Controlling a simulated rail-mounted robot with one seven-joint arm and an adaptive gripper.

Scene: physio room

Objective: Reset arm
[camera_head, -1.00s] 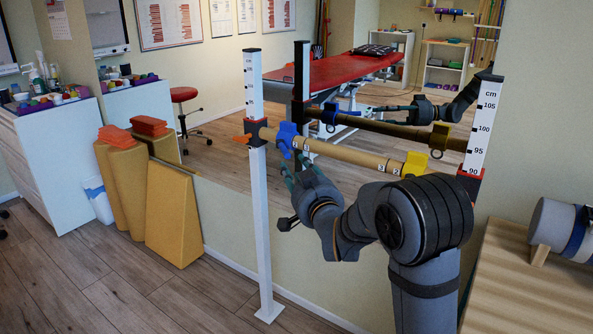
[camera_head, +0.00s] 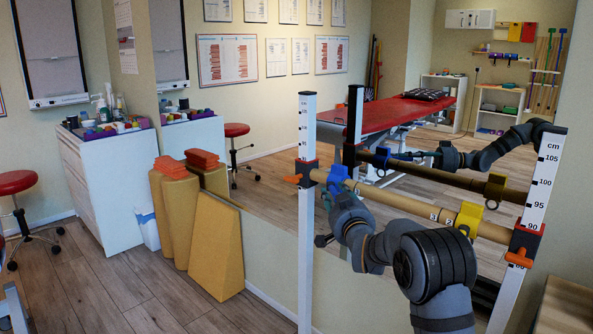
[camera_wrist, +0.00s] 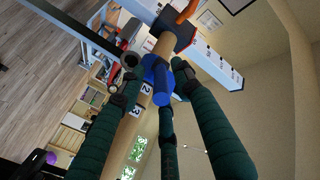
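My arm reaches up to a horizontal wooden bar (camera_head: 400,203) held between two white posts with centimetre scales. My gripper (camera_head: 338,190) is near the bar's left end, just below a blue clip (camera_head: 337,176) on the bar. In the wrist view, the dark green fingers of my gripper (camera_wrist: 155,72) are spread apart around the blue clip (camera_wrist: 158,82), with gaps visible beside it. The fingertips are small and partly hidden in the head view. A yellow clip (camera_head: 468,218) sits further right on the bar, by number labels.
The left post (camera_head: 306,130) and right post (camera_head: 540,190) bound the bar. A wall mirror behind reflects my arm and the red couch (camera_head: 385,120). Yellow wedges (camera_head: 215,245) and a white cabinet (camera_head: 110,180) stand left.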

